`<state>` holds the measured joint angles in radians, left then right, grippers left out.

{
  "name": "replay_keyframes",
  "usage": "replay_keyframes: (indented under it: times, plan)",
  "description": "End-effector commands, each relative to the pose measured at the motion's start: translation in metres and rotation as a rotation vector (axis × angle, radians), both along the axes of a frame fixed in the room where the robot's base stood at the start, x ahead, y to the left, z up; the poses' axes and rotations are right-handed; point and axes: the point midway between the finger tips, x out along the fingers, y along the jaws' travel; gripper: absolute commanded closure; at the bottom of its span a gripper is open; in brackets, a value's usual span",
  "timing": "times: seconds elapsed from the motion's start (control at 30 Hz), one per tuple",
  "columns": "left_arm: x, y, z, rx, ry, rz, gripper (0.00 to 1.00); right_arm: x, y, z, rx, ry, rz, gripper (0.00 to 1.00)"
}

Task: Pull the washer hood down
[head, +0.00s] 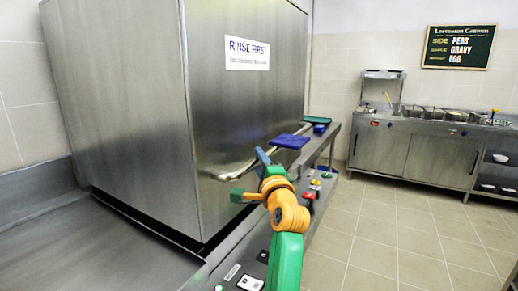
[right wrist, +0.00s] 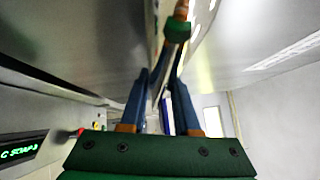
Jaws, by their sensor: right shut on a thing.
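The washer hood (head: 140,110) is a large brushed-steel box on the left of the head view, with a "RINSE FIRST" sign (head: 247,54) on it. Its lower edge is close to the steel counter, with a dark line beneath it. A steel bar handle (head: 235,172) runs along its right-hand face. My right gripper (head: 263,156) reaches up to this handle, its blue fingers shut on the bar.
A control ledge with buttons (head: 308,195) runs beside the hood, under my right arm. Blue (head: 290,141) and teal (head: 315,119) items lie farther along. A steel counter (head: 415,150) with food pans stands at the back right. The tiled floor between is clear.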

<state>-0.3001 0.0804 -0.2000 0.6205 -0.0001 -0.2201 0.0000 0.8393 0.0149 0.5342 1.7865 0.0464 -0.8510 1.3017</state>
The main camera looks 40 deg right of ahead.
Motion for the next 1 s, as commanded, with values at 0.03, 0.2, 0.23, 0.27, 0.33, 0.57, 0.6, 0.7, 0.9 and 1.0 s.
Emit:
replay_keyframes:
  times: [0.03,0.2,0.23,0.27,0.33,0.57,0.6,0.7,0.9,1.0]
  plan:
    - [0.000,0.000,-0.012,0.000,0.000,0.000,0.50,0.000,0.001,-0.017,0.003,0.002,0.002,1.00]
    - [0.000,0.000,-0.023,0.000,0.000,0.000,0.50,0.000,0.000,-0.038,0.001,0.000,0.001,1.00]
    - [0.000,0.000,-0.024,0.000,0.000,0.000,0.50,0.000,0.000,-0.041,0.002,-0.001,0.001,1.00]
    - [0.000,0.000,-0.025,0.000,0.000,0.000,0.50,0.000,0.000,-0.043,0.002,-0.001,0.001,1.00]
    - [0.000,0.000,-0.027,0.000,0.000,0.000,0.50,0.000,0.000,-0.047,0.002,-0.001,0.001,1.00]
    - [0.000,0.000,-0.028,0.000,0.000,0.000,0.50,0.000,0.000,-0.052,0.001,0.005,0.002,1.00]
    - [0.000,0.000,-0.028,-0.001,0.000,0.000,0.50,0.001,0.000,-0.052,0.001,0.006,0.002,1.00]
    - [0.000,0.000,-0.028,-0.001,0.000,0.000,0.50,0.001,0.001,-0.054,0.003,0.009,0.002,1.00]
    - [0.000,0.000,-0.028,-0.001,0.000,0.000,0.50,0.001,0.001,-0.055,0.002,0.012,0.002,0.43]
    - [0.000,0.000,-0.028,-0.001,0.000,0.000,0.50,0.001,0.001,-0.053,0.002,0.008,0.002,0.41]
